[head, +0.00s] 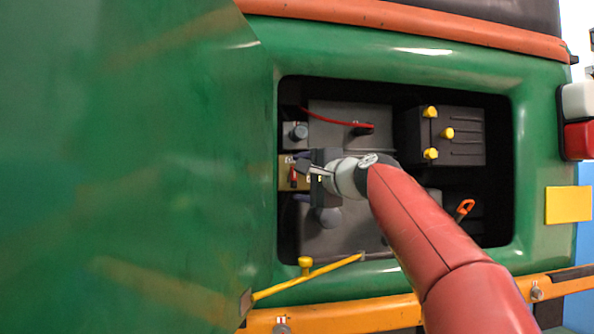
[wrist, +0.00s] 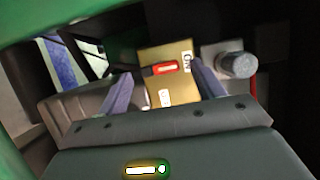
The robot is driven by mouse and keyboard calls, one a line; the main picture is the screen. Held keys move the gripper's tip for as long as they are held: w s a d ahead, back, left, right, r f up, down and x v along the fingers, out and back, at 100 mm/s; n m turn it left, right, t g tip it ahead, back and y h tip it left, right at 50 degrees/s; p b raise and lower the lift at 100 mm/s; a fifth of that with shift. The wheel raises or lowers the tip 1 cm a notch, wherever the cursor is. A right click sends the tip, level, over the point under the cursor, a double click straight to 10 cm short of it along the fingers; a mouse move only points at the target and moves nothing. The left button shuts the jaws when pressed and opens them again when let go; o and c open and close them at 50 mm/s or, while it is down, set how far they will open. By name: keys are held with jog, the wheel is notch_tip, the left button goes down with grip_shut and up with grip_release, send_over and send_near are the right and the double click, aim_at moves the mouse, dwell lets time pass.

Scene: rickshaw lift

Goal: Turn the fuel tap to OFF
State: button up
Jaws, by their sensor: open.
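The fuel tap is a small red lever (wrist: 160,69) on a brass-coloured plate (wrist: 155,53), which carries an ON label at the right and another label, seemingly OFF, lower down in the wrist view. The lever lies across the plate, in line with the ON label. In the head view the red lever (head: 293,177) shows at the left side of the bay, partly behind my gripper. My gripper (wrist: 161,73) is open, with one finger on each side of the lever in the wrist view. I cannot tell whether either finger touches it.
A grey knob (wrist: 237,64) stands close beside the plate. In the head view, a dark box with yellow caps (head: 447,134), a red cable (head: 335,120) and an orange-handled part (head: 465,207) are inside the bay. A yellow prop rod (head: 305,279) crosses its lower left edge.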

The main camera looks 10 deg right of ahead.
jog(key=shift+x, duration=0.9)
jog(key=c, duration=1)
jog(key=shift+f, duration=0.15)
jog(key=shift+f+m+t+b, duration=0.15)
jog(key=shift+m+t+b, duration=0.35)
jog(key=shift+m+b, duration=0.6)
jog(key=m+t+h+b, duration=0.1)
jog(key=m, duration=0.3)
jog(key=m+t+h+b, duration=0.1)
jog(key=m+b, duration=0.1)
jog(key=m, duration=0.3)
jog(key=m+t+h+b, duration=0.1)
jog(key=m+t+b, duration=0.1)
jog(key=m, duration=0.2)
jog(key=shift+f+h, duration=0.25)
jog(key=shift+h, duration=0.05)
jog(key=shift+m, duration=0.4)
